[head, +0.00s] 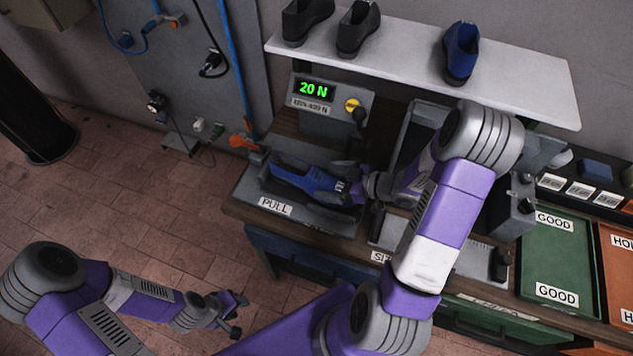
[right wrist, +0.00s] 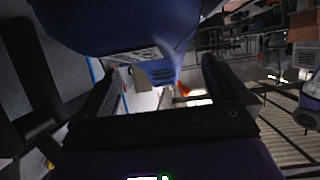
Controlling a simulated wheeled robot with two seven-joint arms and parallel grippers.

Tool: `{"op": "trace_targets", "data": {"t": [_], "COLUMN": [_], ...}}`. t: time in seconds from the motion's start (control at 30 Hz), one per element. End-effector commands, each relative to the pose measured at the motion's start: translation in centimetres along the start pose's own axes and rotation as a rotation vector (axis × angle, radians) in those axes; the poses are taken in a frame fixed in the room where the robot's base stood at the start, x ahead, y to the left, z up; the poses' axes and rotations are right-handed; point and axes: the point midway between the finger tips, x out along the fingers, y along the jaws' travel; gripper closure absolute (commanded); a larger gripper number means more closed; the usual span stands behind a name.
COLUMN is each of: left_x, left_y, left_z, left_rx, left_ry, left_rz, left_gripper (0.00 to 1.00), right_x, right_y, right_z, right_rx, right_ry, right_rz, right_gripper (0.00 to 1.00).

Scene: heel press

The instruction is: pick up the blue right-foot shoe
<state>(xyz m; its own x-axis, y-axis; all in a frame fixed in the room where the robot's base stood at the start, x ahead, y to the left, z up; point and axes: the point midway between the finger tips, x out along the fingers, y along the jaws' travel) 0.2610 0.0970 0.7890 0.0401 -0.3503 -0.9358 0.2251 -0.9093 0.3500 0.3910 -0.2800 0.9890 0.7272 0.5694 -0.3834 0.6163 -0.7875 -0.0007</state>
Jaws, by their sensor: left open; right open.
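A blue shoe (head: 305,181) lies on the machine's PULL plate, and its underside fills the top of the right wrist view (right wrist: 120,25). A second blue shoe (head: 461,54) stands on the white shelf. I cannot tell which foot either shoe is for. My right gripper (head: 350,190) is at the right end of the shoe on the PULL plate. Its open fingers (right wrist: 160,85) show on either side of part of that shoe in the right wrist view; contact is unclear. My left gripper (head: 235,314) is open and empty at the lower left, away from the bench.
A display (head: 313,90) reading 20 N stands behind the PULL plate (head: 275,206). Two dark shoes (head: 357,28) stand on the shelf (head: 530,85). A green GOOD tray (head: 556,260) is at the right, beside an orange tray (head: 617,270). The floor at left is open.

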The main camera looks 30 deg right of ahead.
Motion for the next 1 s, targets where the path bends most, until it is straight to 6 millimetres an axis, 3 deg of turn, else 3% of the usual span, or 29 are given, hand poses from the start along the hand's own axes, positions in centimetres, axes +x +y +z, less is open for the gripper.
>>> {"op": "trace_targets", "data": {"t": [0.17,0.43,0.87,1.0], "left_x": [0.3,0.3,0.3,0.3], "left_y": [-0.1,-0.1,-0.1,-0.1], "left_z": [0.0,0.0,0.0,0.0], "left_rx": [0.000,0.000,0.000,0.000], "left_ry": [0.000,0.000,0.000,0.000], "left_rz": [0.000,0.000,0.000,0.000], "left_gripper": [0.58,0.58,0.58,0.58], "right_x": [2.0,2.2,2.2,2.2], "right_y": [0.0,0.0,0.0,0.0], "right_z": [0.1,0.0,0.0,-0.1], "right_rx": [0.000,0.000,0.000,-0.001], "right_ry": [0.000,0.000,0.000,0.002], "right_rz": [-0.001,0.001,0.001,0.001], "right_gripper": [0.00,0.02,0.67,0.69]}}
